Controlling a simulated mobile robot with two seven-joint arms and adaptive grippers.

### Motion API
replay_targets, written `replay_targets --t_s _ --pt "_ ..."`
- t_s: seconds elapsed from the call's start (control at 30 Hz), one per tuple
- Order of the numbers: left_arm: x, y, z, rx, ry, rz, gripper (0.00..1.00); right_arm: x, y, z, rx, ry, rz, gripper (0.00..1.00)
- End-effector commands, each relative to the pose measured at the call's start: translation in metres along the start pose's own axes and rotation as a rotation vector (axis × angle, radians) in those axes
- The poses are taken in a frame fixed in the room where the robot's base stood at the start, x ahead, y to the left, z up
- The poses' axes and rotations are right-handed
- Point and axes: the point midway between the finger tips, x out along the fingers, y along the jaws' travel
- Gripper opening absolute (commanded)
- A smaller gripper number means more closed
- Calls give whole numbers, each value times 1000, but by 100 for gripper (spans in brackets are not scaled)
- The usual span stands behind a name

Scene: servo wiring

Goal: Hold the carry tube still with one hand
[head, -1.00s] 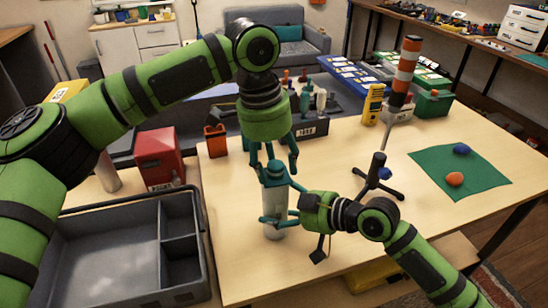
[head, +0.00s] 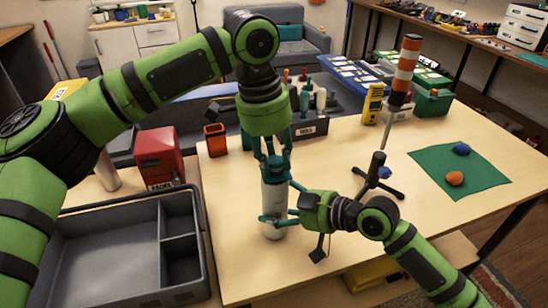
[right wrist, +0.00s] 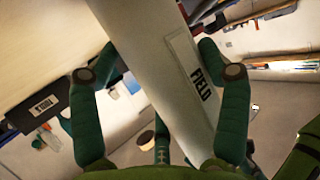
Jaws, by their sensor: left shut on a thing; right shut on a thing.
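The carry tube (head: 273,200) is a pale grey-white cylinder standing upright on the table, left of its middle. In the right wrist view the tube (right wrist: 160,65) runs between the fingers and carries a label reading FIELD. My right gripper (head: 273,220) comes in from the right and is shut around the tube's lower half. My left gripper (head: 275,168) points down from above and is shut on the tube's teal cap (head: 275,172). The fingers hide much of the cap, so I cannot tell whether it is seated or loose.
A grey tray (head: 110,250) with compartments is at the left, with a red box (head: 160,158) behind it. An orange cup (head: 215,140) stands near the back edge. A black stand (head: 376,175) and green mat (head: 460,170) are to the right. Bare table lies between.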

Motion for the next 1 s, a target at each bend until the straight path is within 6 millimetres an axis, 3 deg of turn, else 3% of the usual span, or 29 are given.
replay_targets --t_s 1.0 --pt "-20 0 -3 1 0 -1 0 0 0 2 1 -5 -1 39"
